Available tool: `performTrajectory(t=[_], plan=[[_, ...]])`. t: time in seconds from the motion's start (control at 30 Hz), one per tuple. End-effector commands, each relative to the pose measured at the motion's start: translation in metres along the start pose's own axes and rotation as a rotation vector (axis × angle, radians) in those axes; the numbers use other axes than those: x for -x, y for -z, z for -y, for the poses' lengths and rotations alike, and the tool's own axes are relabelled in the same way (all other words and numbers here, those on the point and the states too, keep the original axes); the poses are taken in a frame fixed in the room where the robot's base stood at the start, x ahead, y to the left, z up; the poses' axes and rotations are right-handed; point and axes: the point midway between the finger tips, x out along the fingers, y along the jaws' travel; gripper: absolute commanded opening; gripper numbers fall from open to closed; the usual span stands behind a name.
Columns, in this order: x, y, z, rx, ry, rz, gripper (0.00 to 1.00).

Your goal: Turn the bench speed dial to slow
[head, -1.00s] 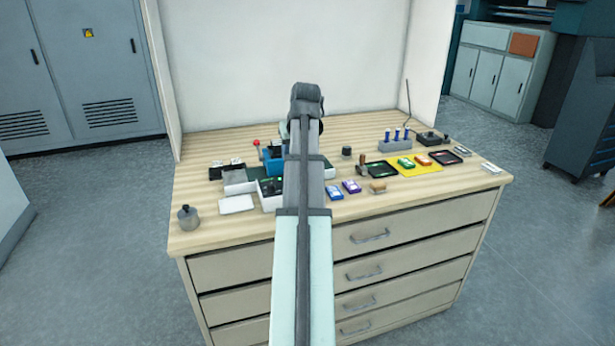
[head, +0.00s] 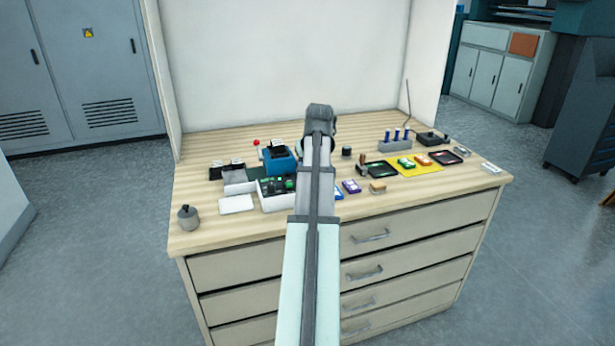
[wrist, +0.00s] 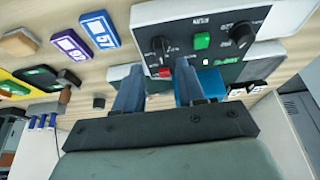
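The control box (head: 282,203) is a white-edged box with a dark face near the front of the bench, left of my arm in the head view. In the wrist view its panel (wrist: 211,52) carries two black knobs, one on the left (wrist: 160,46) and one on the right (wrist: 243,34), with a green button (wrist: 202,40) between them and a red one (wrist: 165,72) below. Small markings ring the knobs, too small to read for setting. My gripper (wrist: 159,68) is open and empty, its two blue fingers apart near the left knob. My arm hides the fingers in the head view.
A blue device (head: 281,163) stands behind the box, with a grey tray (head: 238,187) to its left. Purple and blue labelled blocks (head: 352,187) and a wooden-topped block (head: 377,187) lie right of my arm.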

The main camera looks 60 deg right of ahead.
Motion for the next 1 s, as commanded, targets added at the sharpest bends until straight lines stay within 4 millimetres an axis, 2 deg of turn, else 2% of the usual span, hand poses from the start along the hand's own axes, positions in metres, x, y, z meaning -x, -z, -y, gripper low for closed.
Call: performTrajectory(t=[0.1,0.3,0.5,0.8,1.0], plan=[[-0.018,0.000,0.000,0.000,0.000,0.001,0.39],[-0.039,0.000,0.000,0.000,0.000,0.001,0.39],[-0.049,0.000,0.000,0.000,0.000,0.000,0.39],[-0.051,0.000,0.000,0.000,0.000,-0.001,0.39],[-0.051,0.000,0.000,0.000,0.000,0.000,0.22]])
